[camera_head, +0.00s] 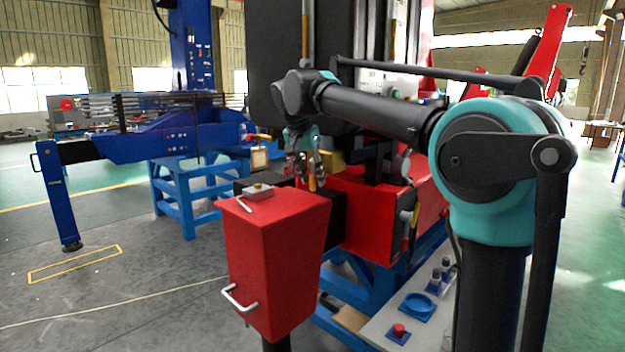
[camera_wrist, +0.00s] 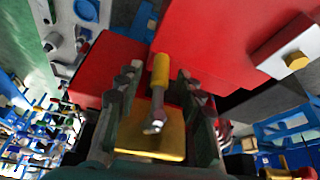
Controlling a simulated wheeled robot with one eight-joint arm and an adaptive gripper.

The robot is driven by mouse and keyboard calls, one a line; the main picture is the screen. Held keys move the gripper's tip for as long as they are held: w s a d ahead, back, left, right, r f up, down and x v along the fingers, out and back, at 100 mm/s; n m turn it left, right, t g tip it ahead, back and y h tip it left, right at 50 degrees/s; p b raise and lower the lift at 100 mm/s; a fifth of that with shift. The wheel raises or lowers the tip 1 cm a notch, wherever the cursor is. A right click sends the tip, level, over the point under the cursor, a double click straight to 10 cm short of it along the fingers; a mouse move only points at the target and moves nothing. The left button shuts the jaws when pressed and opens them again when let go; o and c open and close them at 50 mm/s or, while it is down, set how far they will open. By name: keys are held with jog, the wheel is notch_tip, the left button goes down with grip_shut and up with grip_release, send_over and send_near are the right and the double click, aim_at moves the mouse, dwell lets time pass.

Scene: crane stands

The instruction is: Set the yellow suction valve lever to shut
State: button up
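The yellow suction valve lever (camera_wrist: 161,70) has a yellow grip on a grey metal stem. In the wrist view it stands over a brass-coloured block (camera_wrist: 150,138), which partly hides behind my fingers. My gripper (camera_wrist: 157,82) is open, with one finger to each side of the lever and a visible gap on both sides. In the head view my gripper (camera_head: 304,168) points down beside the red machine body, and a small yellow piece of the lever (camera_head: 312,183) shows at its fingertips. The lever's exact angle is hard to tell there.
A red box (camera_head: 275,260) with a silver handle stands close in front, with a small brass fitting (camera_head: 258,189) and a light lever on top. A red machine body (camera_head: 365,215) is to the right. A grey panel (camera_head: 380,325) with a red button (camera_head: 398,330) lies below.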

jog(key=shift+w+d+f, duration=0.15)
jog(key=shift+w+f, duration=0.05)
jog(key=shift+f, duration=0.3)
grip_shut()
